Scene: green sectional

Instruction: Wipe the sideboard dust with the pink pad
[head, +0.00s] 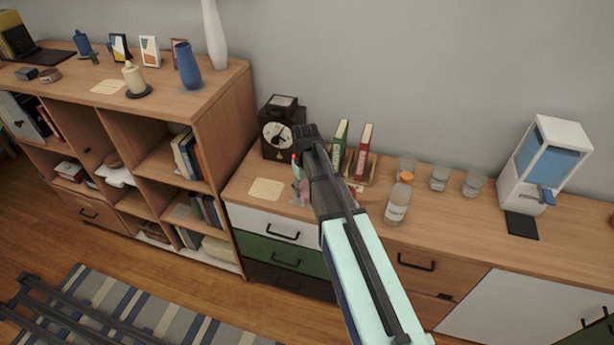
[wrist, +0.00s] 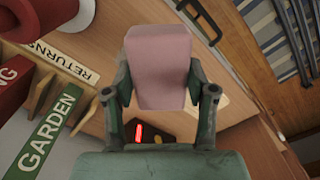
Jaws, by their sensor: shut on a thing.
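My gripper (wrist: 160,97) is shut on the pink pad (wrist: 158,62), which sits between the two fingers in the wrist view. In the head view my arm reaches over the low wooden sideboard (head: 455,222), with my gripper (head: 306,136) near the dark boxy clock.
The clock (head: 282,127), upright books (head: 364,150), glass jars (head: 398,203) and a white dispenser (head: 545,165) stand on the sideboard. A taller shelf unit (head: 243,120) rises at left, with a blue vase (head: 188,66) on top. Bare wood shows right of the jars.

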